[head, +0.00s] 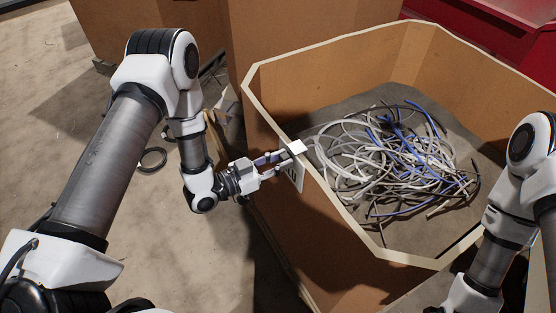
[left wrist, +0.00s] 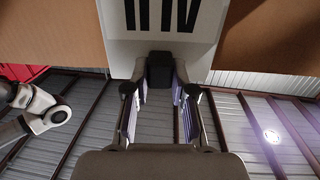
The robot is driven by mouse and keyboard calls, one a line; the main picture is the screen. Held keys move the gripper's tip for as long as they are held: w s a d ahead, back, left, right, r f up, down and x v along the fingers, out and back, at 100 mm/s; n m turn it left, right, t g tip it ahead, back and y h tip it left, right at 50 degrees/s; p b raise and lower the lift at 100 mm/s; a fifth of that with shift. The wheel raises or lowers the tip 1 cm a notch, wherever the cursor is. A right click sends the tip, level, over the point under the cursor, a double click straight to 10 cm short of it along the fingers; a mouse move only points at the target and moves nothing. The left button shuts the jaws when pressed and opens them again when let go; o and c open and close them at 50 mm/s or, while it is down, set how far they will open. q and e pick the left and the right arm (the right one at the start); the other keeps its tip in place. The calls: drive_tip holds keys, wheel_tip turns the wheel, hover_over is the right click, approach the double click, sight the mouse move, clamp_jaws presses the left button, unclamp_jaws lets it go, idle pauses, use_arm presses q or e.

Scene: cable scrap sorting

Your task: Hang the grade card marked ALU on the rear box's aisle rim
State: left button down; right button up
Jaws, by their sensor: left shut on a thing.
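My left gripper (head: 280,161) is shut on a white card (head: 298,174) at the left rim of an octagonal cardboard box (head: 262,128). The card's white top part sits at the rim, and its face hangs along the outer wall. I cannot tell whether it rests on the rim. In the left wrist view, the card (left wrist: 203,48) shows part of some large black letters, cut off by the top edge. There, a dark block (left wrist: 160,72) lies between the fingers of the gripper (left wrist: 160,95). My right arm shows at the right; its gripper is out of view.
A tangle of white, blue and black cables (head: 390,150) lies in the box. More cardboard (head: 150,22) stands behind at the left, and a red container (head: 495,28) at the back right. A black cable coil (head: 153,158) lies on the floor, which is mostly clear at left.

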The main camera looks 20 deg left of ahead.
use_arm(q)
drive_tip(key=shift+f, duration=0.1)
drive_tip(key=c, duration=0.9)
unclamp_jaws()
drive_tip(key=shift+s+a, duration=0.1)
drive_tip(key=v, duration=1.1)
drive_tip(key=shift+s+a, duration=0.25)
drive_tip(key=shift+s, duration=0.05)
